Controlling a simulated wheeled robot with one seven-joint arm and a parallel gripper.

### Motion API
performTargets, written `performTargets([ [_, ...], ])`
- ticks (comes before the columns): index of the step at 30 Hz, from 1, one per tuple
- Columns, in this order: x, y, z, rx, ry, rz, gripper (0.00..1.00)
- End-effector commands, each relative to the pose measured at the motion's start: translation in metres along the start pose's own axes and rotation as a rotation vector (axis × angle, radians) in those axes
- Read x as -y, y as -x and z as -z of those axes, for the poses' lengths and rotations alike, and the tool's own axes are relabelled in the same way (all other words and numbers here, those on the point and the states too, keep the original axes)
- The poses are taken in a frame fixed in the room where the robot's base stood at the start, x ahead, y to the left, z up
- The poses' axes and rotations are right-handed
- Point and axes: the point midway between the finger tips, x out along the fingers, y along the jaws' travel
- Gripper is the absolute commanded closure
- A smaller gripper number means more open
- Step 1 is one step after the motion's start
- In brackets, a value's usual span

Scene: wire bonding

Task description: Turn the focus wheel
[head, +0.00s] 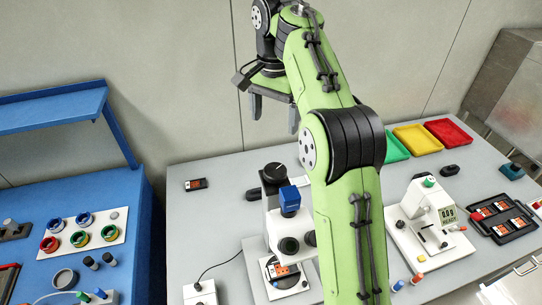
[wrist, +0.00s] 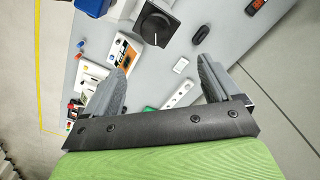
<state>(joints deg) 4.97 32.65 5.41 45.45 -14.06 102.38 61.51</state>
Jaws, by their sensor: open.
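A white microscope (head: 275,222) with a blue block on it stands on the grey bench. A round black dial with a pale line, which looks like the focus wheel (head: 272,172), tops its back post. In the wrist view the focus wheel (wrist: 155,24) shows at the top, with a white line across it. Smaller black side knobs (head: 289,245) also show on the microscope. My gripper (head: 274,112) is open and empty, up in the air above and behind the microscope. In the wrist view its fingers (wrist: 164,62) are spread, with the wheel beyond them, untouched.
A white bonding machine (head: 420,205) stands right of my arm, with a black tray (head: 503,222) beside it. Green, yellow (head: 418,140) and red bins line the back. A blue bench (head: 135,200) with a shelf is at left. A small black device (head: 196,185) lies left of the microscope.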

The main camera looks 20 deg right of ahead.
Motion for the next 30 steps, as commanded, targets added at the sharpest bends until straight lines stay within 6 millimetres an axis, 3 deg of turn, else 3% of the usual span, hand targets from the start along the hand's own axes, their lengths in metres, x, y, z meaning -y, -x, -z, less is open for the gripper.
performTargets([
  [5, -0.002, -0.025, -0.002, 0.005, 0.000, -0.003, 0.10],
  [18, -0.001, -0.131, -0.002, 0.004, 0.000, -0.003, 0.10],
  [24, 0.000, -0.152, -0.001, 0.002, 0.001, 0.000, 0.10],
  [30, -0.001, -0.154, -0.001, 0.001, 0.000, 0.001, 0.10],
])
